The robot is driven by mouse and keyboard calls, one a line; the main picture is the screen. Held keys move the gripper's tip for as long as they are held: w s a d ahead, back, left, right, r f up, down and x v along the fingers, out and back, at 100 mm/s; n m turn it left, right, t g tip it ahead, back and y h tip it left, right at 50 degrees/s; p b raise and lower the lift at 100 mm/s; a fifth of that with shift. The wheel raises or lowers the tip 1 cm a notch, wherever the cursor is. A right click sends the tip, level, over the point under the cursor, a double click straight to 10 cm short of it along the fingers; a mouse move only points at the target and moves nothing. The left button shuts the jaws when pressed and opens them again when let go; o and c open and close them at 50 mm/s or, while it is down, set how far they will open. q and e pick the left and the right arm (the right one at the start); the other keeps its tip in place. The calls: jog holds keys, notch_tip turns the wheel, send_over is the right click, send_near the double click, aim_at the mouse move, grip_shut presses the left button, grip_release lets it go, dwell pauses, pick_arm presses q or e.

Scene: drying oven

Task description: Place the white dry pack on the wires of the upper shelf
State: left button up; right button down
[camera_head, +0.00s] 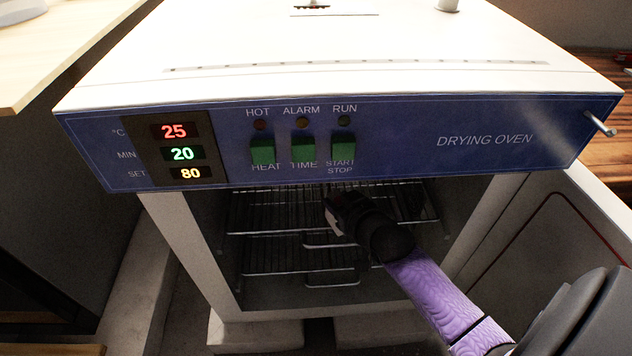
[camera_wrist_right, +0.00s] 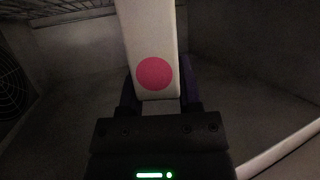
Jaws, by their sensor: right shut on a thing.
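In the right wrist view, the white dry pack (camera_wrist_right: 151,40) with a pink-red dot stands between the two fingers of my right gripper (camera_wrist_right: 158,98), which is shut on it. In the head view, my right gripper (camera_head: 332,214) is inside the open oven, in front of the wire shelves. The pack is hard to make out there. The upper shelf (camera_head: 270,212) is a set of thin wires, partly hidden behind my gripper. Whether the pack touches its wires cannot be told. My left gripper is not in view.
The lower wire shelf (camera_head: 268,262) lies beneath the upper one. The oven's blue control panel (camera_head: 400,140) hangs above the opening. The open oven door (camera_head: 570,250) is at the right. A fan grille (camera_wrist_right: 12,85) shows at the left in the wrist view.

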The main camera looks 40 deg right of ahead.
jog(key=w+b, duration=0.1)
jog(key=w, duration=0.2)
jog(key=w+d+b, duration=0.1)
jog(key=w+b, duration=0.1)
jog(key=w, duration=0.1)
jog(key=w+f+b, duration=0.1)
jog(key=w+b, duration=0.1)
jog(key=w, duration=0.1)
jog(key=shift+d, duration=0.25)
jog(key=shift+s+f+b, duration=0.15)
jog(key=shift+f+b, duration=0.35)
jog(key=shift+f, duration=0.1)
jog(key=shift+r, duration=0.35)
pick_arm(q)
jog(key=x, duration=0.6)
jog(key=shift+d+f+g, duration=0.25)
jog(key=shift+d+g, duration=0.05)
pick_arm(e)
jog(key=shift+f, duration=0.1)
jog(key=shift+c, duration=2.1)
grip_release()
jog(key=shift+f, duration=0.1)
jog(key=shift+o, duration=0.7)
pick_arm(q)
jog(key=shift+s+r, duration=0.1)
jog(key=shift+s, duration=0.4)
